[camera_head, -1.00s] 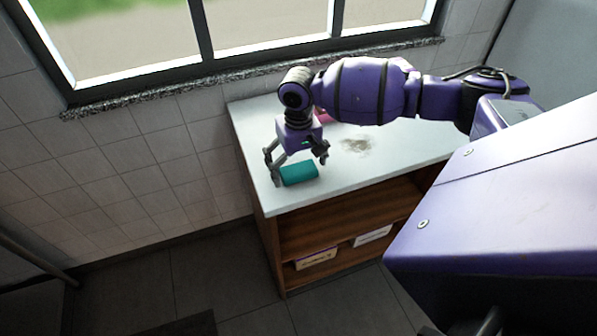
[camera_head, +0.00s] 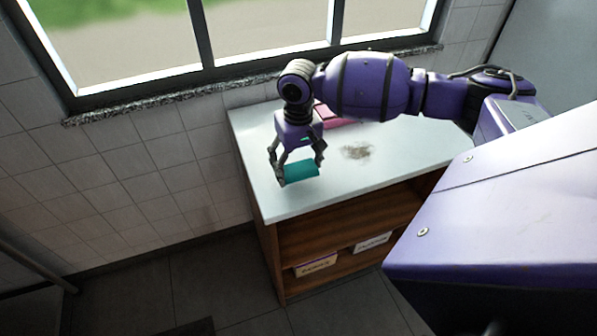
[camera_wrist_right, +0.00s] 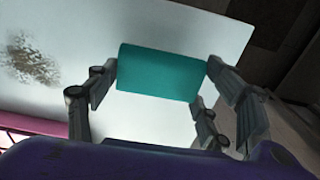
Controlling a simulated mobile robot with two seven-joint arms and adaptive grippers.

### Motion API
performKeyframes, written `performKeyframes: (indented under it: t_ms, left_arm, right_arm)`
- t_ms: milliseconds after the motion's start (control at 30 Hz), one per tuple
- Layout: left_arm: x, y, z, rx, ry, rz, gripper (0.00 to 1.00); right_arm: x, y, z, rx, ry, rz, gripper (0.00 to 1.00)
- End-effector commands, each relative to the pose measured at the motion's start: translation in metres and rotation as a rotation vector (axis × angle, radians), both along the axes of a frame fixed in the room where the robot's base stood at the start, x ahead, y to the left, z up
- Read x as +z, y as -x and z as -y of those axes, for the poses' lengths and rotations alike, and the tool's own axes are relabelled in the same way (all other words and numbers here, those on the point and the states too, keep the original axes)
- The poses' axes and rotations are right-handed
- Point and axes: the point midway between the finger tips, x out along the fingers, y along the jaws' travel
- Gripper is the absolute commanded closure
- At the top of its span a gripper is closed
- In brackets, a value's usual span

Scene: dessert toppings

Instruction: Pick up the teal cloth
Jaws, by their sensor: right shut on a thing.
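The teal cloth (camera_head: 302,171), a small folded or rolled block, is near the left front corner of the white counter. My right gripper (camera_head: 300,174) is shut on it, with a finger at each end. In the right wrist view the cloth (camera_wrist_right: 160,73) spans the gap between the fingers of my right gripper (camera_wrist_right: 162,80). I cannot tell clearly whether it touches the counter or hangs just above it. My left gripper is not in view.
The white counter (camera_head: 400,155) has a brownish smudge (camera_head: 356,152) in its middle and a pink item (camera_head: 340,121) behind my arm. Labelled boxes (camera_head: 316,266) sit on the shelf below. A tiled wall and window stand behind.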

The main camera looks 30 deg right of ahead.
Motion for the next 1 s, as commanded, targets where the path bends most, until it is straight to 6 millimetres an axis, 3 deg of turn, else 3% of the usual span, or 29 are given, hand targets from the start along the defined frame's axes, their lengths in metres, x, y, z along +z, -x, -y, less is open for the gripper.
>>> performKeyframes:
  t_ms: [267, 400, 600, 1000]
  left_arm:
    - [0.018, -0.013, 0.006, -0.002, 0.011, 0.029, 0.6]
    - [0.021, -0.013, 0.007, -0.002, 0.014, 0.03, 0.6]
    - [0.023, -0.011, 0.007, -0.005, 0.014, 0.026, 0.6]
    - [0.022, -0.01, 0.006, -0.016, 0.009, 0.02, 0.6]
  right_arm:
    - [0.064, 0.053, 0.002, 0.002, 0.005, 0.004, 0.5]
    - [0.076, 0.09, 0.002, 0.002, 0.004, 0.0, 0.5]
    - [0.09, 0.124, 0.001, 0.001, 0.003, -0.001, 0.5]
    - [0.094, 0.138, 0.0, 0.0, 0.001, -0.003, 0.5]
